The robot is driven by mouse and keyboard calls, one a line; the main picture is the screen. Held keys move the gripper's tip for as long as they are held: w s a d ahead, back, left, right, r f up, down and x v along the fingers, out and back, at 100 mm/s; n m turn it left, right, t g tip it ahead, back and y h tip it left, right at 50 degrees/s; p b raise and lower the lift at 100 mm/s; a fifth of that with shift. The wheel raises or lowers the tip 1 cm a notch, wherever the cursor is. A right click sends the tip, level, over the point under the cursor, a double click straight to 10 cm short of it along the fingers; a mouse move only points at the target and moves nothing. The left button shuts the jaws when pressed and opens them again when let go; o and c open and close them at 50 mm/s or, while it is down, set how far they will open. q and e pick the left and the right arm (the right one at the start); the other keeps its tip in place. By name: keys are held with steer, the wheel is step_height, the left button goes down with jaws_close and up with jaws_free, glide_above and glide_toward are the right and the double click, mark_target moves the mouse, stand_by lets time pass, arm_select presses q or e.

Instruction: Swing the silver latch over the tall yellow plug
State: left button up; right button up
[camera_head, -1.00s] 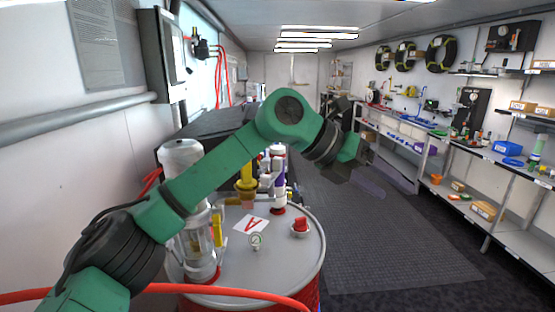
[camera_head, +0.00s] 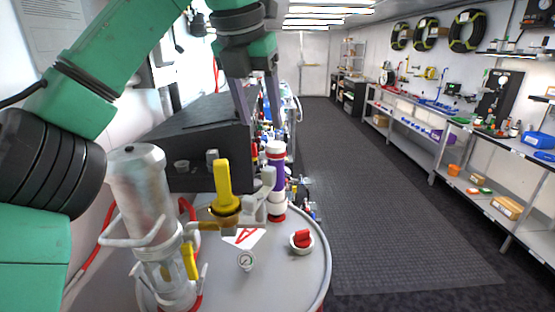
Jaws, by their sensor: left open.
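The tall yellow plug (camera_head: 223,182) stands upright on a brass-coloured fitting above the drum top. A silver-grey piece that looks like the latch (camera_head: 267,184) stands just right of the plug, apart from its upper part. My left gripper (camera_head: 259,118) comes down from above, fingers pointing down and spread, with nothing seen between them. In the picture it is above and slightly right of the plug, over the latch; the depth gap is hard to judge. My right gripper is out of view.
A white-and-purple bottle (camera_head: 276,175) is close behind the latch. A black box (camera_head: 195,150) stands behind.

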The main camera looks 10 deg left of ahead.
mark_target(268, 169)
arm_select(q)
steer(key=f, duration=0.8)
steer(key=shift+w+d+f, duration=0.2)
steer(key=shift+d, duration=0.05)
steer(key=w+f, duration=0.1)
steer(key=w+f+p, duration=0.1)
steer(key=f, duration=0.1)
steer(key=shift+w+d+f, duration=0.1)
steer(key=shift+w, duration=0.15)
steer(key=shift+f, duration=0.2)
steer(key=shift+s+r, duration=0.1)
steer(key=shift+s, duration=0.45)
steer(key=shift+c, duration=0.3)
steer(key=c, duration=0.5)
jaws_close()
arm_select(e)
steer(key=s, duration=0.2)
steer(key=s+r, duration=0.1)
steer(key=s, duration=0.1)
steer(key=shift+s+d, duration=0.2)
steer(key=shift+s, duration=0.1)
